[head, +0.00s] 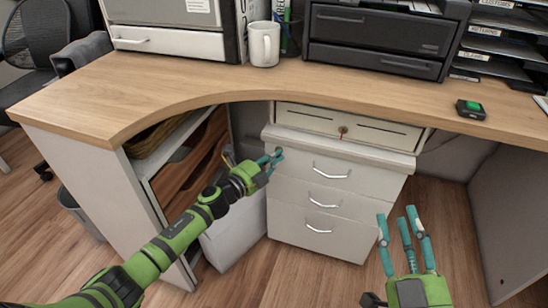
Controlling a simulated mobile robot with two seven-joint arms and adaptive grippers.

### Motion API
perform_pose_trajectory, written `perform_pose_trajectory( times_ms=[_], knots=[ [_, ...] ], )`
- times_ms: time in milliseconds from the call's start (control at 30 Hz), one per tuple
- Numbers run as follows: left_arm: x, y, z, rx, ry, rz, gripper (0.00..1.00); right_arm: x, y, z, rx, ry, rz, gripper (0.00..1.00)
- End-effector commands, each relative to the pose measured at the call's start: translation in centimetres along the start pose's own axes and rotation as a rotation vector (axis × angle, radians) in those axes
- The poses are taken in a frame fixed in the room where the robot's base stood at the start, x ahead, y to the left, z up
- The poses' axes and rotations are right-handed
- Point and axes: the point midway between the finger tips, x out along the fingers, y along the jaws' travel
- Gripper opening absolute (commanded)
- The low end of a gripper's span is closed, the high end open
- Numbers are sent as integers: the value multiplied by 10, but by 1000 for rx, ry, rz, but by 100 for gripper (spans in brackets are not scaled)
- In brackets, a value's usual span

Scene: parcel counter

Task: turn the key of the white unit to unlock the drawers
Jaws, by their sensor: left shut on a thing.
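The white unit (374,182) stands under the desk, with several drawers with silver handles, all closed. My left gripper (273,157) is at the upper left corner of its front. It is shut on the unit's key, which its fingers mostly hide; a small dark round spot shows at the fingertips. How far the key is turned cannot be seen. My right gripper (404,226) is open and empty, fingers apart, in front of and to the right of the unit.
A shallow drawer (385,134) under the desktop has another key (343,130) in its lock. The desk (200,80) overhangs the unit. An open shelf (160,155) and a grey bin (75,210) are at left. A white mug (264,42) and a printer (375,35) stand on top.

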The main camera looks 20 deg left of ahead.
Motion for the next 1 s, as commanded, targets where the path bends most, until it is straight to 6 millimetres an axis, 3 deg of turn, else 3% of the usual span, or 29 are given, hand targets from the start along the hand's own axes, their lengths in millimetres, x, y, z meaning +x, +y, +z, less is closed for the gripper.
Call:
perform_pose_trajectory(
  times_ms=[133, 167, 200, 567, 733, 1000],
  knots=[
    [0, 0, 1, 2, -2, 1, 0, 0, 0, 0, 0, 1, 0, 40],
    [0, 0, 1, 2, -1, 1, 17, 0, 0, 0, 0, 1, 0, 40],
    [0, 0, 1, 2, -1, 1, 20, 0, 0, 0, 0, 1, 0, 40],
    [-4, 1, 0, 0, -1, 1, 20, 0, 0, 0, 0, 3, 1, 40],
    [-26, 1, 1, 1, -1, 3, 20, 0, 0, 0, 0, 3, 1, 40],
    [-83, 2, 0, 0, 0, 4, 20, 0, 0, 0, 0, 3, 0, 40]
  ],
)
